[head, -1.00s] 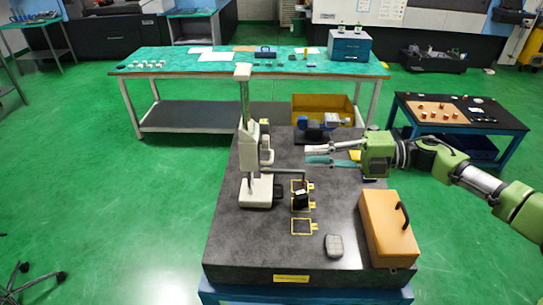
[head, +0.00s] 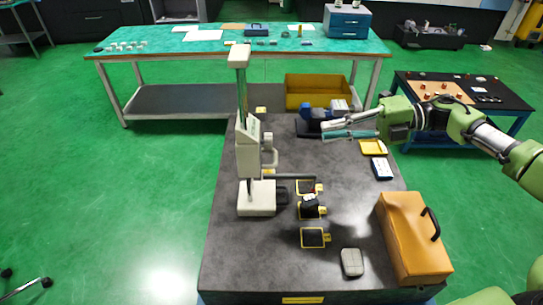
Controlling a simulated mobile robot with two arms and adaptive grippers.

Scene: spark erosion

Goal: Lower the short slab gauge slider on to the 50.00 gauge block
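The white gauge stand (head: 257,198) stands upright on the dark stone slab. Its slider (head: 250,150) is on the column, with a dark arm (head: 292,177) reaching right, low above the slab. A dark block (head: 311,203) sits at the middle of the yellow-outlined squares, close to the arm; I cannot tell whether they touch. No marking is legible, so I cannot tell which block is the 50.00 one. My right gripper (head: 323,131) is open and empty, its fingers pointing left, right of the slider and apart from it. My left gripper is not in view.
An orange case (head: 412,238) stands at the slab's right edge, with a grey mouse-like object (head: 352,262) left of it. A blue device (head: 318,113) and a yellow bin (head: 318,91) are behind my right gripper. The slab's front left is clear.

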